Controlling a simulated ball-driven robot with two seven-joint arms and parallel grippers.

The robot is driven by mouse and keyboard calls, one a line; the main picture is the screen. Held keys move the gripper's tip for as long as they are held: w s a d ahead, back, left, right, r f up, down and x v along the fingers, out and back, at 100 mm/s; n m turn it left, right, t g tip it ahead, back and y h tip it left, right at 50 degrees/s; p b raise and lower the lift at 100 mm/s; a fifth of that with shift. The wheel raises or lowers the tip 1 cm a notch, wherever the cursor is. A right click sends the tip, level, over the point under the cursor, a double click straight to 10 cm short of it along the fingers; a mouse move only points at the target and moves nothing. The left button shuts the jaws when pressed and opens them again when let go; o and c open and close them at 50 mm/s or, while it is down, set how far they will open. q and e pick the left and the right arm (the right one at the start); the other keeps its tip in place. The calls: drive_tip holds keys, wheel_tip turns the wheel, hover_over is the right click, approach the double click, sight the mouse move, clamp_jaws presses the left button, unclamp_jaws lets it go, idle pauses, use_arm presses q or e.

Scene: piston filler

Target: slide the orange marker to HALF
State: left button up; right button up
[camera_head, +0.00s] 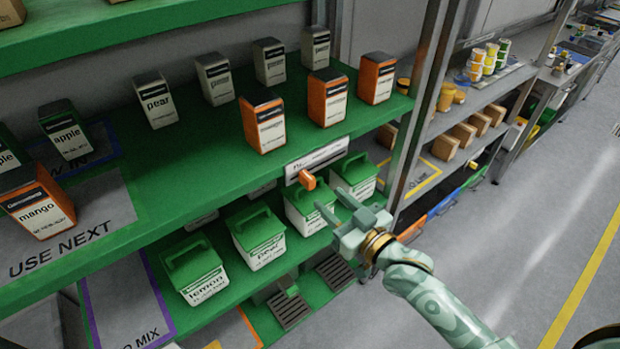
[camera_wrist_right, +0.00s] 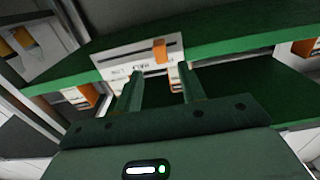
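The orange marker (camera_head: 307,180) sticks out from a white label plate (camera_head: 322,158) on the front edge of the green shelf. In the right wrist view the marker (camera_wrist_right: 160,50) sits at a dark slot across the plate (camera_wrist_right: 118,62), right of the plate's middle. Small print that looks like HALF shows below the slot, left of the marker. My right gripper (camera_head: 333,203) is open and empty, just in front of and below the marker. In the wrist view its fingers (camera_wrist_right: 160,78) stand on either side of the marker's line, with no clear contact. My left gripper is out of view.
Orange and grey cartons (camera_head: 326,97) stand on the shelf above the plate. Green-lidded tubs (camera_head: 258,238) sit on the shelf below. A metal upright (camera_head: 412,110) stands right of the plate. The floor at the right (camera_head: 520,260) is clear.

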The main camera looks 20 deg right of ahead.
sight(313, 184)
drive_tip(key=x, duration=0.8)
drive_tip(key=shift+w+a, duration=0.2)
drive_tip(key=shift+w, duration=0.05)
drive_tip(key=shift+d+f, duration=0.1)
clamp_jaws()
